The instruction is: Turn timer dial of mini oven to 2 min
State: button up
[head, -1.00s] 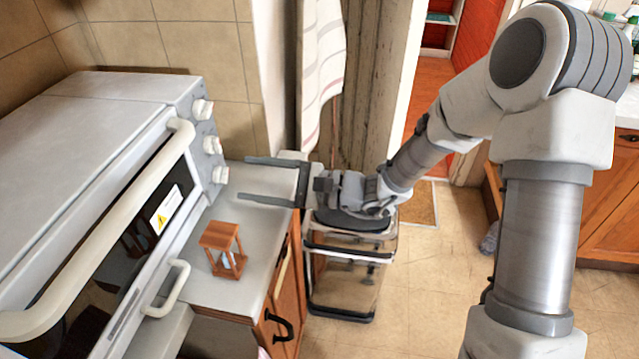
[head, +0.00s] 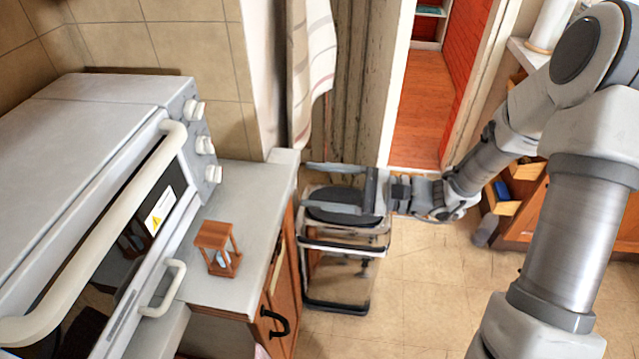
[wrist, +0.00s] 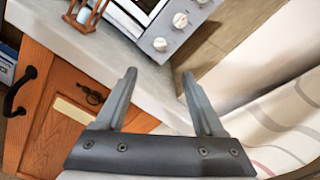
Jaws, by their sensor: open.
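The mini oven (head: 95,100) is a light grey box on the counter at the left in the head view. Three white dials, upper (head: 193,110), middle (head: 204,145) and lower (head: 213,174), run down its front panel. Their markings are too small to read, so I cannot tell which is the timer. In the wrist view the dials (wrist: 180,20) show beyond my fingers, at the top. My gripper (head: 307,188) is open and empty, right of the dials and apart from them, over the bin. Its two fingers (wrist: 158,74) point towards the counter edge and oven.
A wooden hourglass (head: 217,248) stands on the counter (head: 235,290) in front of the oven. The oven's long door handle (head: 100,235) sticks out. A bin (head: 335,282) stands on the floor below my gripper. A striped towel (head: 312,60) hangs by the wall.

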jog(key=b, duration=0.2)
jog(key=n+b, duration=0.1)
jog(key=b, duration=0.3)
send_near(215, 174)
jog(key=a, duration=0.5)
jog(key=w+a, duration=0.1)
jog(key=a, duration=0.2)
jog(key=shift+f, duration=0.15)
grip_shut()
